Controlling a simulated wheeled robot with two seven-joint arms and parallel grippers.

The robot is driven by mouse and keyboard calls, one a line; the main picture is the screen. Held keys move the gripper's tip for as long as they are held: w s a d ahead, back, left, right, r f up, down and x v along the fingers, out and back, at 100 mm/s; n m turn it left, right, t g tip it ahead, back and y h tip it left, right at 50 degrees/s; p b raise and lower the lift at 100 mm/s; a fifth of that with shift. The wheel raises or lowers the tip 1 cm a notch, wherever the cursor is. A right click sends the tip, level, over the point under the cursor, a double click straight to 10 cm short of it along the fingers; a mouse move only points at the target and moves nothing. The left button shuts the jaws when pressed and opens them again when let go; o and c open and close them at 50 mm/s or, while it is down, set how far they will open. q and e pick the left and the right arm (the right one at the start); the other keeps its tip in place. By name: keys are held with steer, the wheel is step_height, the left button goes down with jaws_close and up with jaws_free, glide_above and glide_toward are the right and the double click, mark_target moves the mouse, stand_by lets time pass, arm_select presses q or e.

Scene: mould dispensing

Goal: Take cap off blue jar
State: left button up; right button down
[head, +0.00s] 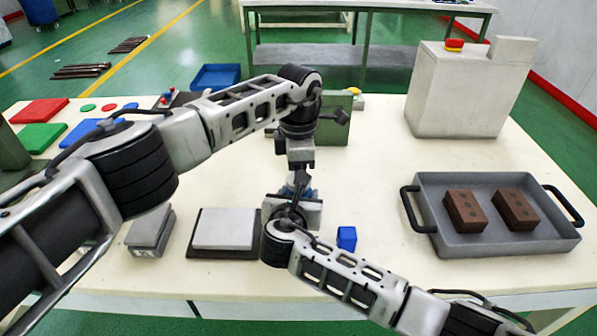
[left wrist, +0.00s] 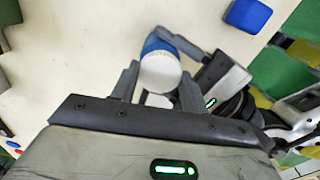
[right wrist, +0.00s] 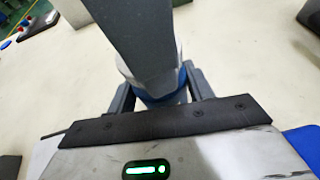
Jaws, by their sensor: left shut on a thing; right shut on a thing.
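The blue jar (left wrist: 155,44) with its white cap (left wrist: 160,73) is at mid-table between my two grippers, largely hidden by them in the head view. My left gripper (head: 299,170) comes down from above, with its fingers on either side of the white cap, shut on it. My right gripper (head: 292,207) reaches in from the near side, shut on the blue body. The right wrist view shows the blue jar (right wrist: 160,98) between its fingers, with a left finger in front. The cap appears to sit against the blue body; any gap cannot be told.
A small blue block (head: 346,238) lies right of my right gripper. A grey tray (head: 465,241) holding two brown bricks stands at right. A white slab (head: 223,229) and a grey block (head: 150,230) lie left. A green box (head: 335,120) and white machine (head: 468,90) stand behind.

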arm_select(q)
steer(key=o, duration=1.1)
step_height(320, 180, up, 4)
steer(key=shift+r, duration=0.45)
steer(key=c, duration=0.3)
step_height(320, 180, up, 3)
steer(key=shift+m, duration=0.6)
steer(key=shift+f, duration=3.95)
